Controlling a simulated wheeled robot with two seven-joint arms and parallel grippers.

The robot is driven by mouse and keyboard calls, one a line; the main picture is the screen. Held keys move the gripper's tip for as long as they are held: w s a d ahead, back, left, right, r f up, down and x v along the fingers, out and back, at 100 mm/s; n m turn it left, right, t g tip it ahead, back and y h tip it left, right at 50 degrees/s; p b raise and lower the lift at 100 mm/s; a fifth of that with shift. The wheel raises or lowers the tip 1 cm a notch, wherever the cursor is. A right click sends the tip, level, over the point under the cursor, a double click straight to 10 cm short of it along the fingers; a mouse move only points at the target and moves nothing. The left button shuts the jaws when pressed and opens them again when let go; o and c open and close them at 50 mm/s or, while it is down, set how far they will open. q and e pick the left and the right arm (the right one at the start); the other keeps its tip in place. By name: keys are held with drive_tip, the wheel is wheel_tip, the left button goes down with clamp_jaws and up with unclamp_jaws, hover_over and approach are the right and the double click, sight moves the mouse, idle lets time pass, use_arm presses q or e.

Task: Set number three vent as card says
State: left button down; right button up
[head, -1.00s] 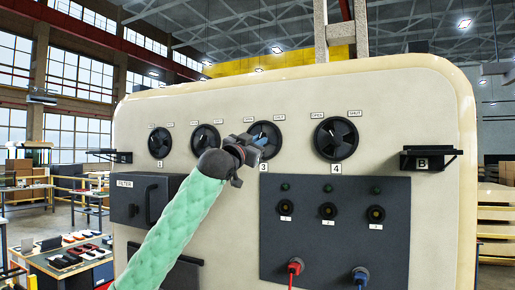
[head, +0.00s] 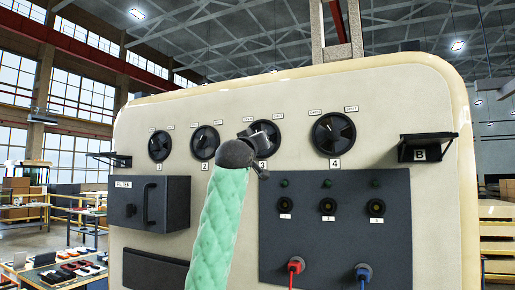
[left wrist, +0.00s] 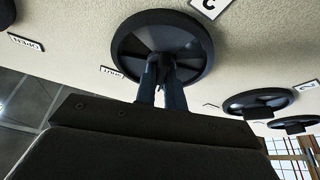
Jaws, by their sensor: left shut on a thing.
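The number three vent (head: 276,131) is a round black dial on the cream cab panel. My left gripper (head: 262,137) is in front of it and covers part of its face; its fingers barely show in the head view. In the left wrist view my left gripper (left wrist: 162,78) has both blue fingers closed on the raised bar across the middle of the vent (left wrist: 193,42). I see no card. My right gripper is not in view.
Vents one (head: 160,145), two (head: 205,142) and four (head: 334,134) sit in the same row. Below are a filter box (head: 150,202) with a handle and a dark socket panel (head: 340,235) with red and blue plugs. Shelf B (head: 425,148) juts out at right.

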use_arm(q)
drive_tip(key=shift+n+y+b, duration=0.6)
drive_tip(key=shift+n+y, duration=0.4)
drive_tip(key=shift+n, duration=1.1)
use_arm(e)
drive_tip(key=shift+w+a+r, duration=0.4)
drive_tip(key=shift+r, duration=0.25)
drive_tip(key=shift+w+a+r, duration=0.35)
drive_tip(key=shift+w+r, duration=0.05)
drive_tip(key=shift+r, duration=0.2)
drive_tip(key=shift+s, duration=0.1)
use_arm(q)
drive_tip(key=c, duration=1.5)
unclamp_jaws()
drive_tip(key=shift+s, duration=0.1)
